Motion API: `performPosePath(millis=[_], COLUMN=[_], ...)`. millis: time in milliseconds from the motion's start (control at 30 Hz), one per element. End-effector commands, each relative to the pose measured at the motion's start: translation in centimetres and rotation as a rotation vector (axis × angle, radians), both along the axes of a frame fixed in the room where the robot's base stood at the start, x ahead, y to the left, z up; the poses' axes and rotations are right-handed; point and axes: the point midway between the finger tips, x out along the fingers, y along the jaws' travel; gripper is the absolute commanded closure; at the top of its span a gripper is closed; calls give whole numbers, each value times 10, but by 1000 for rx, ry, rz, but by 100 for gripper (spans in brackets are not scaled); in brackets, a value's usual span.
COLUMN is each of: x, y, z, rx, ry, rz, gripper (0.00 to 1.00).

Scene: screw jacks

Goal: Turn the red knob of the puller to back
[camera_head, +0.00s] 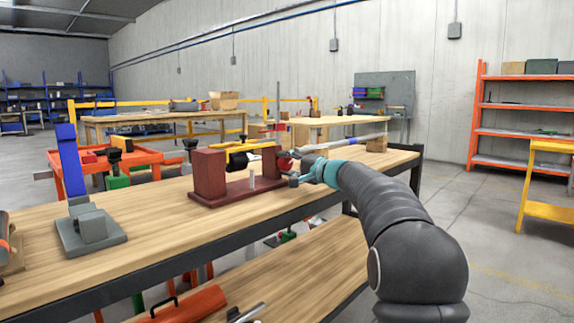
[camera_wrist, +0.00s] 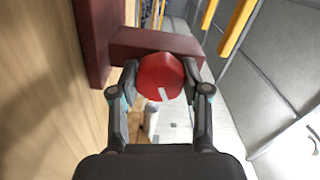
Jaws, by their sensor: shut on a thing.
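The puller is a dark red frame (camera_head: 207,172) with two uprights on a flat base, standing on the wooden workbench in the head view. A yellow bar and a black part sit between its uprights. Its red knob (camera_head: 284,161) is at the right end, partly hidden by my gripper (camera_head: 296,167). In the wrist view the round red knob (camera_wrist: 160,72) has a white mark at its lower edge. My gripper (camera_wrist: 160,82) is shut on the knob, one finger on each side. A dark red upright (camera_wrist: 155,42) is just behind the knob.
A grey block with a blue upright (camera_head: 90,228) stands left on the workbench (camera_head: 155,228). A long grey bar (camera_head: 345,143) lies behind my gripper. The bench's front edge runs close below my arm. Bare wood lies in front of the puller.

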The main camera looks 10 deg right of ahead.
Motion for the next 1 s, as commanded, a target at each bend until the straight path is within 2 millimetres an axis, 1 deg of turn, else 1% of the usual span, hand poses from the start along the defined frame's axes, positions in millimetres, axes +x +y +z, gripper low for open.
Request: performPosePath(millis=[200,500,1000], x=[0,0,0], y=[-1,-1,-1], z=[1,1,2], rx=[-137,-258,-299], ry=[-100,-188,-218], rz=[-3,-3,-4], gripper=[88,88,88])
